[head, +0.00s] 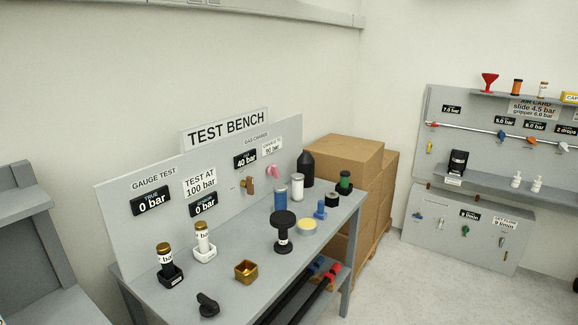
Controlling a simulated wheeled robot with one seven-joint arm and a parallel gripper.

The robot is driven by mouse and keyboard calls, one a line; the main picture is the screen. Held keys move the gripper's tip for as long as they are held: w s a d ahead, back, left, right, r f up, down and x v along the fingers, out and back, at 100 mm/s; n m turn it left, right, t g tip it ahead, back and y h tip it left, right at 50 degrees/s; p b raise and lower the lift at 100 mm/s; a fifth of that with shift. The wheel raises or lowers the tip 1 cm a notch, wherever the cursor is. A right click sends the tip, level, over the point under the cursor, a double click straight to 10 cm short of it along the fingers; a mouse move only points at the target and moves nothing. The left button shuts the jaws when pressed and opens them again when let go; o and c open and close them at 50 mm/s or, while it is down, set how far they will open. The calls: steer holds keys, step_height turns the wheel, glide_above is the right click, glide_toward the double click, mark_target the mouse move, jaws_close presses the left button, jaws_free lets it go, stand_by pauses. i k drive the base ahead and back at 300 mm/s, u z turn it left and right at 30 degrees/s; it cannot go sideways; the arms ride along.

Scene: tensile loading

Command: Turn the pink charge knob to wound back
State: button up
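The pink charge knob (273,171) sits on the upright back panel of the test bench (225,290), below the "GAS CHARGE" label and the right-hand black readout plate. It looks small and slightly tilted; its exact setting is too small to read. A brown tap or lever (249,184) is on the panel just left of it. The black plate (245,159) above reads 40 bar, and a white sign (272,147) beside it reads 90 bar. My gripper is not in view.
A black round-topped post (283,231), blue-grey and white cylinders (297,187) and a dark bottle (306,168) stand on the bench in front of the knob. A brass box (246,271) and black lever (208,305) are nearer. Cardboard boxes (345,160) stand behind; floor to the right is clear.

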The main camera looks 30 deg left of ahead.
mark_target(272, 171)
steer(key=u, duration=1.6)
steer(key=k, duration=0.5)
steer(key=z, duration=1.05)
steer(key=i, duration=1)
steer(key=z, duration=0.5)
steer(key=i, duration=0.95)
steer(key=u, duration=0.8)
steer(key=i, duration=0.75)
steer(key=u, duration=1.25)
steer(key=i, duration=0.3)
steer(key=u, duration=0.2)
